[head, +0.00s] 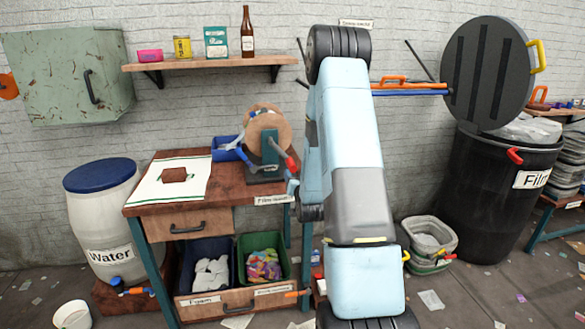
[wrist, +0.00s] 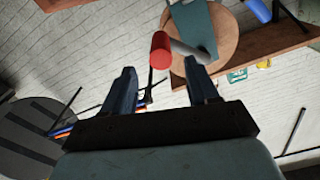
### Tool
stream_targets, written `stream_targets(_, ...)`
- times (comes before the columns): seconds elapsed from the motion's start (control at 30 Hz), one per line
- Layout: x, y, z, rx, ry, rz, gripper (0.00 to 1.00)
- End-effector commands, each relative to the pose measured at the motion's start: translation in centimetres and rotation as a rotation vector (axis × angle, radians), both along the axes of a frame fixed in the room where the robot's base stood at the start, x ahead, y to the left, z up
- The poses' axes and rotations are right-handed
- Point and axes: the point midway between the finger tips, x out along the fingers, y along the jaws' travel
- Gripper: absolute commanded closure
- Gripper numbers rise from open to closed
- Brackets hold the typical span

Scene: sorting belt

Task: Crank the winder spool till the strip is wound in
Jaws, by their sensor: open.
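The winder spool (head: 268,128) is a round wooden disc on a teal bracket (head: 268,150), standing at the right end of the wooden bench. Its crank has a grey arm and a red handle (head: 291,162) at the lower right of the disc. In the wrist view the spool (wrist: 228,52) fills the upper right, and the red handle (wrist: 161,48) lies just beyond my fingertips, roughly between them. My gripper (wrist: 160,76) is open, with nothing between the fingers. In the head view my arm hides much of it. I cannot pick out the strip for certain.
A white green-edged mat (head: 150,186) with a brown piece lies on the bench left of the winder. A blue bin (head: 224,150) sits behind. A shelf (head: 205,63) with bottle and tins hangs above. A black film drum (head: 490,190) stands at right.

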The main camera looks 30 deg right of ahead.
Motion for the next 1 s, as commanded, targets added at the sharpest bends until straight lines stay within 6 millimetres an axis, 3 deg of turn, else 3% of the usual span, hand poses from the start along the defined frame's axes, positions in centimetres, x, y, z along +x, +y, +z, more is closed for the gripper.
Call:
stream_targets(0.2, 3.8, -1.1, -0.1, 0.000, 0.000, 0.001, 0.41)
stream_targets(0.43, 6.7, -1.9, 0.0, 0.000, 0.000, 0.000, 0.41)
stream_targets(0.9, 7.8, -2.3, 0.0, 0.000, 0.001, -0.001, 0.41)
stream_targets(1.0, 7.8, -2.3, 0.0, 0.000, 0.001, -0.001, 0.49)
